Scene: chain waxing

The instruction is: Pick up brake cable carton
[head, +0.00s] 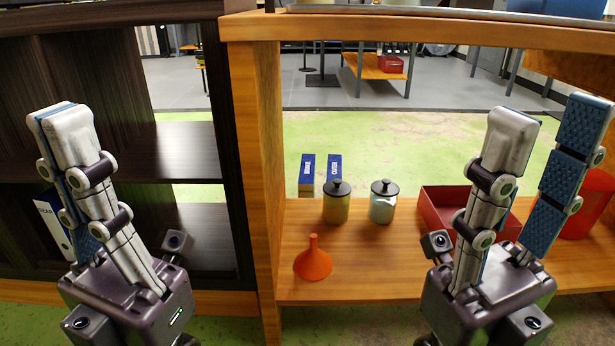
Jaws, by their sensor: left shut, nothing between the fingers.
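A blue and white carton (307,172) with a label that seems to read "BRAKE" stands at the back of the wooden shelf. A similar carton (334,168), seemingly marked "OUTER", stands just right of it. My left gripper (68,125) is shut and empty, at the left in front of the dark cabinet. My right gripper (551,120) is open and empty, its blue pads spread, at the right in front of the shelf. Both grippers are well apart from the two cartons.
An orange funnel (313,262) is nearer. A red bin (440,207) sits behind my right gripper.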

